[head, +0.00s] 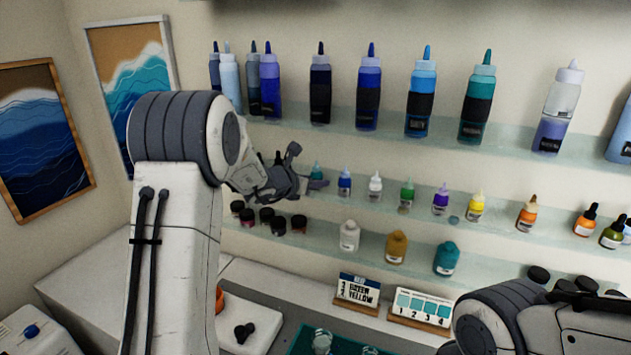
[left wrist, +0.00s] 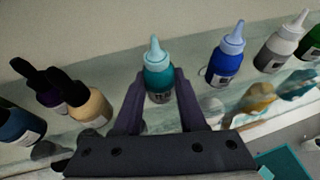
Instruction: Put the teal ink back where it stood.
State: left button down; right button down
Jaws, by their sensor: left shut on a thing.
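The teal ink (head: 317,170) is a small bottle with a pale blue nozzle, at the left end of the middle glass shelf's row of inks. It also shows upright in the left wrist view (left wrist: 158,76). My left gripper (head: 314,184) is shut on it, with one finger on each side of the bottle in the left wrist view (left wrist: 156,100). The bottle's base is hidden, so I cannot tell whether it touches the shelf. A blue ink (head: 345,183) stands just to its right, apart from it. My right gripper is not in view.
The middle shelf (head: 490,225) holds a row of small inks. Tall bottles stand on the upper shelf (head: 400,138). Dark-lidded jars (head: 267,217) are close below my left gripper. In the left wrist view, dark-capped bottles (left wrist: 85,100) stand left of the teal ink.

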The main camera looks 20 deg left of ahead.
pick_arm(q)
jog(key=shift+f, duration=0.2)
jog(key=shift+c, duration=2.3)
grip_release()
jog(key=shift+r, duration=0.1)
